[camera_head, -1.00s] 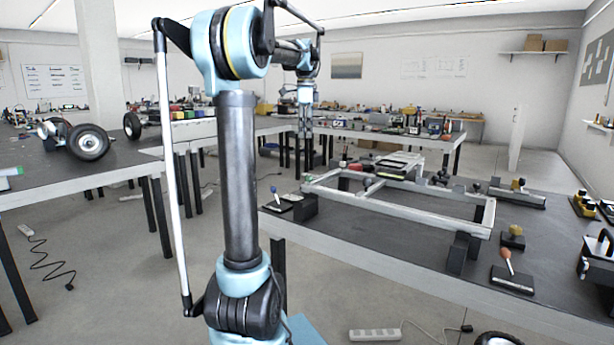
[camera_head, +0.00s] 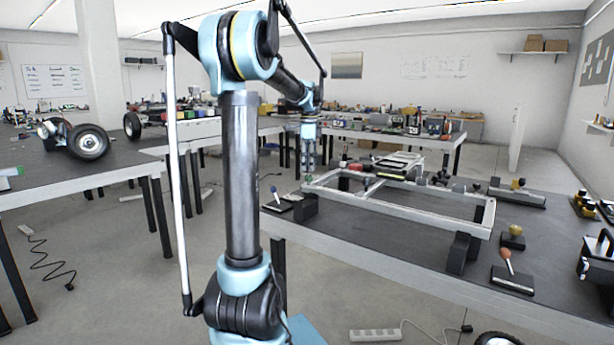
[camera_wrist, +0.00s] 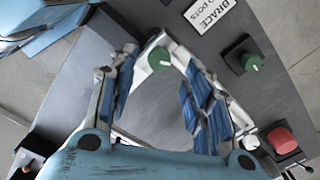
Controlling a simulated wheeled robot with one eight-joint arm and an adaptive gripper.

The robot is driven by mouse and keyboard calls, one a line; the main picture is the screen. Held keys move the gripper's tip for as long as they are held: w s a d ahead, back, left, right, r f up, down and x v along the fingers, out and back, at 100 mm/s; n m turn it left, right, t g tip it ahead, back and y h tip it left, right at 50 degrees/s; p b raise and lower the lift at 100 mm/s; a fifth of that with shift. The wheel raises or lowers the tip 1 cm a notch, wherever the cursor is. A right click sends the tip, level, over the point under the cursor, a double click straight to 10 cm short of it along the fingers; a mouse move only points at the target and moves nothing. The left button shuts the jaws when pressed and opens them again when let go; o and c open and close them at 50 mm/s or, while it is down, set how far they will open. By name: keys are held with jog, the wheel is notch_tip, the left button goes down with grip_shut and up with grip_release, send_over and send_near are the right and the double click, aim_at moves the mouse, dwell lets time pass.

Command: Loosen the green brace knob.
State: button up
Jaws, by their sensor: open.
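A small green knob (camera_wrist: 159,58) sits on the pale metal frame, between and just beyond the fingertips of my gripper (camera_wrist: 161,74) in the wrist view. The blue-padded fingers are apart and hold nothing. A second green knob (camera_wrist: 252,62) stands on a black square block to the right, beside a white label (camera_wrist: 209,14) on which "BRACE" can be read. In the head view my gripper (camera_head: 309,158) points down above the left corner of the frame (camera_head: 345,196). A tiny green spot (camera_head: 309,178) shows below it. Contact with the knob cannot be made out.
A red knob (camera_wrist: 282,140) lies right of the fingers in the wrist view. On the dark bench (camera_head: 370,228), a blue-tipped stick on a black pad (camera_head: 277,202) is left of the frame. An orange-tipped one (camera_head: 507,262) is at right. Black blocks support the frame.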

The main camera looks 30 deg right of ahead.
aim_at(308, 176)
jog(key=shift+f, duration=2.2)
jog(key=c, duration=1.1)
